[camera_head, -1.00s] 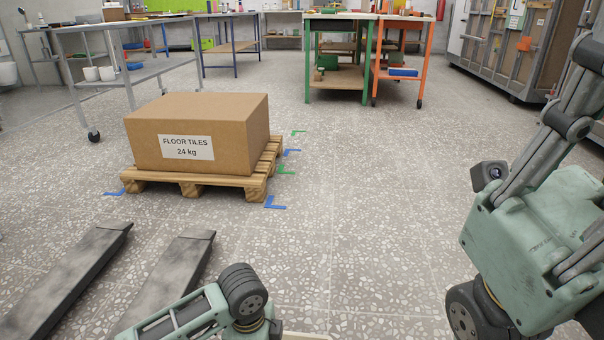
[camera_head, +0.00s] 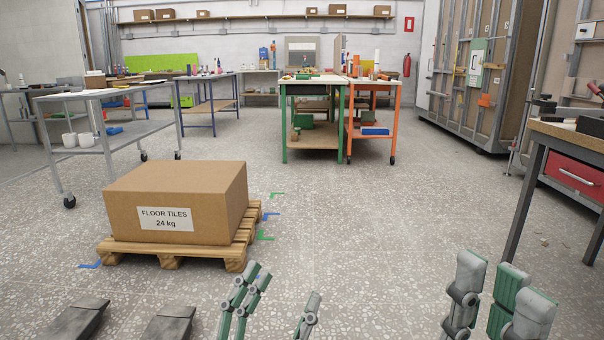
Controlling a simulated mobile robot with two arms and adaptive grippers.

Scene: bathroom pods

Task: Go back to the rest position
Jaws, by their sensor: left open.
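My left gripper (camera_head: 282,285) shows at the bottom centre, with grey-green fingers pointing up. Its fingers are spread apart with bare floor between them, and it is empty. My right gripper (camera_head: 493,272) shows at the bottom right. Its fingers also stand up, with a narrow gap between the single finger and the pair, and nothing shows between them. The palms and most of both arms are below the picture edge. Neither gripper touches anything in view.
A box labelled floor tiles (camera_head: 175,195) rests on a wooden pallet (camera_head: 180,249) at left. Two dark fork-like bars (camera_head: 78,319) lie at the lower left. A workbench (camera_head: 555,135) stands at right, and a green-legged table (camera_head: 313,89) stands farther back. The middle floor is clear.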

